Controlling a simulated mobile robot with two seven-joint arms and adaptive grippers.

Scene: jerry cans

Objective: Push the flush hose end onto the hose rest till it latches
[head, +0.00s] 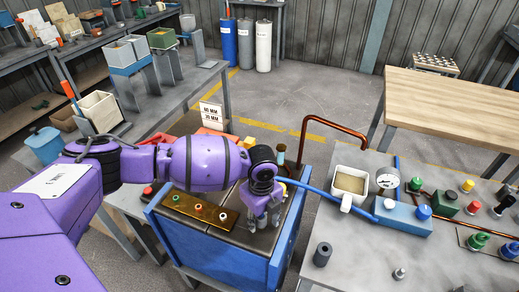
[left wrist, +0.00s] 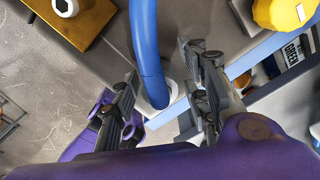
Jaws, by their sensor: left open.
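My left gripper (head: 263,218) points down over the dark top of the blue cart (head: 225,258). In the left wrist view the gripper (left wrist: 165,98) is open, with one finger on each side of the blue flush hose (left wrist: 146,45). I see no clear contact between fingers and hose. The hose's lower end meets a white ring (left wrist: 174,88), which seems to be the hose rest; whether it is latched I cannot tell. In the head view the hose (head: 325,191) runs right from behind the gripper to the right bench. My right gripper is out of view.
A brass plate (head: 177,201) with several knobs lies left of the gripper on the cart. A yellow part (left wrist: 283,12) is close on the right in the wrist view. A copper pipe (head: 335,124) arches behind. The right bench (head: 345,260) holds fittings and a white tub (head: 337,197).

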